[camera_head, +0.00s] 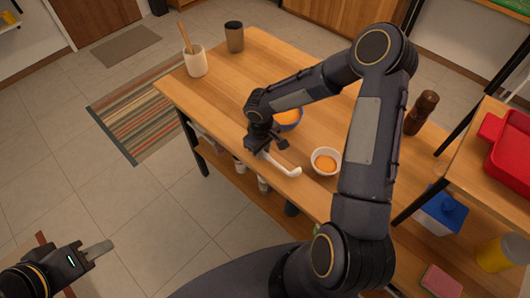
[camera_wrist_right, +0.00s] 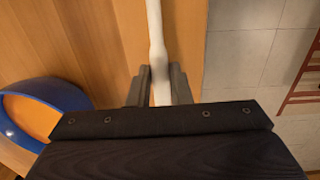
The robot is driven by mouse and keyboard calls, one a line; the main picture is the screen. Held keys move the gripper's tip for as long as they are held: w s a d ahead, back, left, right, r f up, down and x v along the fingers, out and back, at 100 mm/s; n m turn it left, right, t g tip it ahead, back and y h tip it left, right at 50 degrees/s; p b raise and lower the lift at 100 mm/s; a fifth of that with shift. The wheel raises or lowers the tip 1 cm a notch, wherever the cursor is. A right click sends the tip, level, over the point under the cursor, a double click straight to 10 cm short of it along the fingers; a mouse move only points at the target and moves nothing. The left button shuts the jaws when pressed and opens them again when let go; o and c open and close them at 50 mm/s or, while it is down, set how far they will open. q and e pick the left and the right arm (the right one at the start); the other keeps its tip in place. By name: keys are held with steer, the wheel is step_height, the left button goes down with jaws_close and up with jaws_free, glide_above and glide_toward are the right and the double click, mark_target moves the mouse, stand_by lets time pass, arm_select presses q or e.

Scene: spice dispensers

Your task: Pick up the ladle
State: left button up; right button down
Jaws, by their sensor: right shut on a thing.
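The ladle (camera_head: 284,166) is white, and its visible end lies over the near edge of the wooden table. My right gripper (camera_head: 268,148) is shut on it. In the right wrist view the ladle's slim white handle (camera_wrist_right: 156,40) runs between the two fingers (camera_wrist_right: 158,88). The rest of the ladle is hidden by the gripper, and I cannot tell whether it touches the table. My left gripper (camera_head: 98,249) is at the lower left, over the floor and away from the table; its jaw gap cannot be made out.
A blue bowl (camera_head: 294,124) with orange contents stands behind my right gripper, also seen in the wrist view (camera_wrist_right: 72,92). A white bowl (camera_head: 326,170) is to the right. A white crock (camera_head: 195,62), dark cup (camera_head: 234,38) and brown mill (camera_head: 421,112) stand farther off.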

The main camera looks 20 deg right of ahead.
step_height(320, 180, up, 3)
steer(key=shift+s+a+f, duration=0.1)
steer(key=shift+s, duration=0.05)
steer(key=s+a+r+b, duration=0.2)
steer(key=s+a+r, duration=0.3)
steer(key=s+r, duration=0.4)
steer(key=s, duration=0.3)
steer(key=shift+s+a+r+b, duration=0.25)
steer(key=shift+a+b, duration=0.05)
steer(key=shift+a, duration=0.1)
steer(key=c, duration=1.8)
jaws_free()
jaws_close()
steer(key=shift+w, duration=0.1)
